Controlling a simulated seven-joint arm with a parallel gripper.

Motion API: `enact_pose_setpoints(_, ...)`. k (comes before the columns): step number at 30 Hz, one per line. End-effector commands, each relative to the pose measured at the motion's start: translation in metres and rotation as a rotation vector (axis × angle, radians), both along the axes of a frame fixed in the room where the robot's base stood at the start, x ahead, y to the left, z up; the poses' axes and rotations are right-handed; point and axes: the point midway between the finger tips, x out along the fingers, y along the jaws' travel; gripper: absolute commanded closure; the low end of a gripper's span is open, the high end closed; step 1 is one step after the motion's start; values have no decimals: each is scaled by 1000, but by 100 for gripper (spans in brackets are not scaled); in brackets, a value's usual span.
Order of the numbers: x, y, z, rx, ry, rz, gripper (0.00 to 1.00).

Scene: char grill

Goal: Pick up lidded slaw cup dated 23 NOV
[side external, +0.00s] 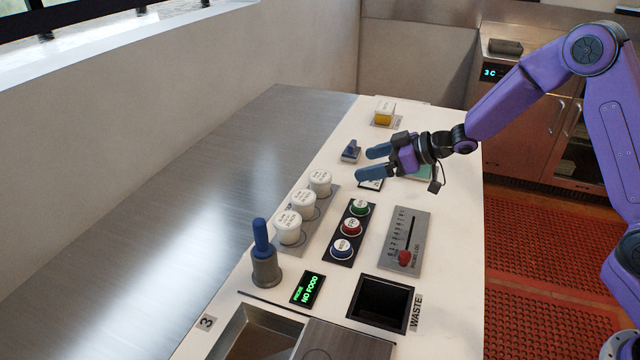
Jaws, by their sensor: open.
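Three white lidded cups stand upright in a row on a grey plate (322,218) in the side external view. They are the far cup (320,184), the middle cup (303,205) and the near cup (288,228). Each lid has small dark print, too small to read, so I cannot tell which is dated 23 NOV. My gripper (372,163) has blue fingers, apart and empty. It is above the counter, beyond and to the right of the far cup, touching none of the cups.
A panel of green, red and blue buttons (351,227) and a red-knobbed slider (404,256) lie right of the cups. A blue-handled tool in a holder (264,268) stands nearer. A WASTE opening (382,302) is at the front. The steel surface at left (190,205) is clear.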

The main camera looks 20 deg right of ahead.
Motion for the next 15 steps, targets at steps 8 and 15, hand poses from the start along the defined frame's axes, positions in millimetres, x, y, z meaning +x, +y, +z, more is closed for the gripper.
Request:
enact_pose_setpoints(8,32,33,-26,-1,0,1,11)
enact_pose_setpoints(15,52,53,-41,-2,-1,1,11)
